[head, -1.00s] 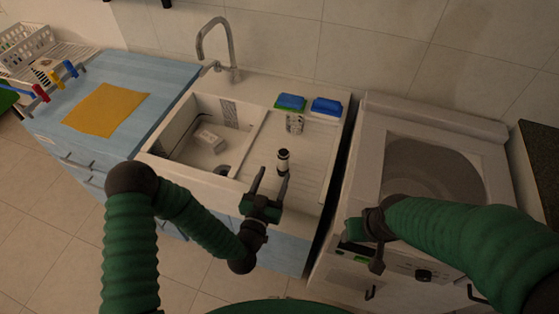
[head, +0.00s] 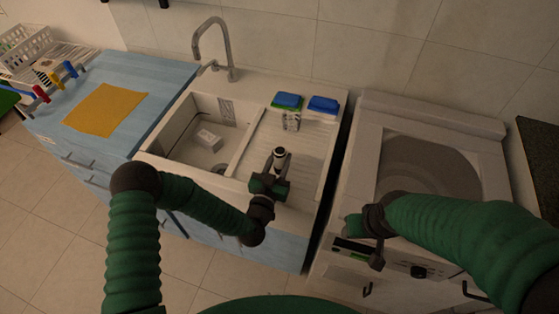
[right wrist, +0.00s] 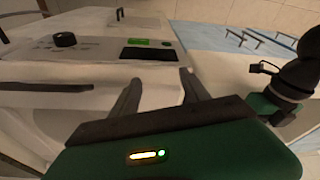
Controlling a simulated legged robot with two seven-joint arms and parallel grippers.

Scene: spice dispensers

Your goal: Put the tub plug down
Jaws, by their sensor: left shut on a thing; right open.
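A small upright cylinder with a dark top and white band (head: 280,153) stands at the drainboard side of the sink. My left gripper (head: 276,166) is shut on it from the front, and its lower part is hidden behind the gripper. I cannot tell whether it touches the drainboard. A dark round piece (head: 218,168) lies at the bottom of the basin, partly cut off by the front wall; I cannot tell whether it is the tub plug or the drain. My right gripper (right wrist: 160,86) is open and empty in front of the white appliance.
The white sink (head: 245,140) has a ribbed drainboard (head: 312,150) with free room right of the cylinder. A pale block (head: 208,138) lies in the basin.

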